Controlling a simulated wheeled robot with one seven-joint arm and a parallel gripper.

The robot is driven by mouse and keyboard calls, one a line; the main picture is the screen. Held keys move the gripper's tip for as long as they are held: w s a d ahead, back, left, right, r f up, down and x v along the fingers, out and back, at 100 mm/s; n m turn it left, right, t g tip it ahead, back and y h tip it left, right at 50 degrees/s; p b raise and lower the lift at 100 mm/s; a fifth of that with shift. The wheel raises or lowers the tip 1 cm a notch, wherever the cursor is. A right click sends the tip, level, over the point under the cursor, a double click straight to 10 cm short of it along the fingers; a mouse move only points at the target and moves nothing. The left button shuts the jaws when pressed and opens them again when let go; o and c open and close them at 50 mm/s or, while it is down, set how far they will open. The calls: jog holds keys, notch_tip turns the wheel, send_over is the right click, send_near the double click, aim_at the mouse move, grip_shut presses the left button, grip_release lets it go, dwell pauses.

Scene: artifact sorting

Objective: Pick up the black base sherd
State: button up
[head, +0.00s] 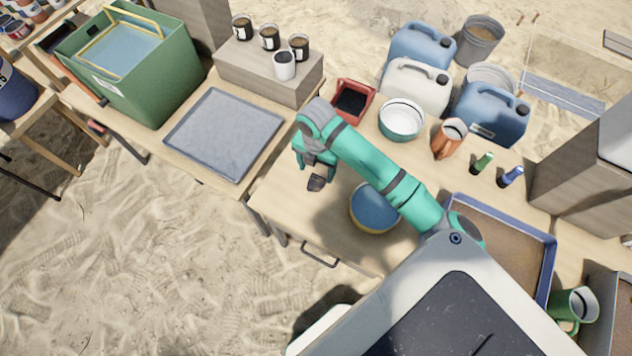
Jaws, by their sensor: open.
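A small dark piece (316,184), which looks like the black base sherd, lies on the wooden table near its front left part. My gripper (315,172) points down right at the piece, its jaws open. The piece shows just below the jaws, and its far side is hidden by them. I cannot tell whether the jaws touch it or stand around it.
A basin of blue water (375,209) stands close on the right, under my arm. A red tray (367,88) and a white-teal bowl (401,119) stand behind. A grey tray (224,134) lies on the left table. Bare tabletop (285,210) lies in front of my gripper.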

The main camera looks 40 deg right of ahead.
aim_at(317, 180)
jog(key=f, duration=0.4)
jog(key=shift+s+f, duration=0.15)
jog(key=shift+s, duration=0.1)
jog(key=c, duration=1.1)
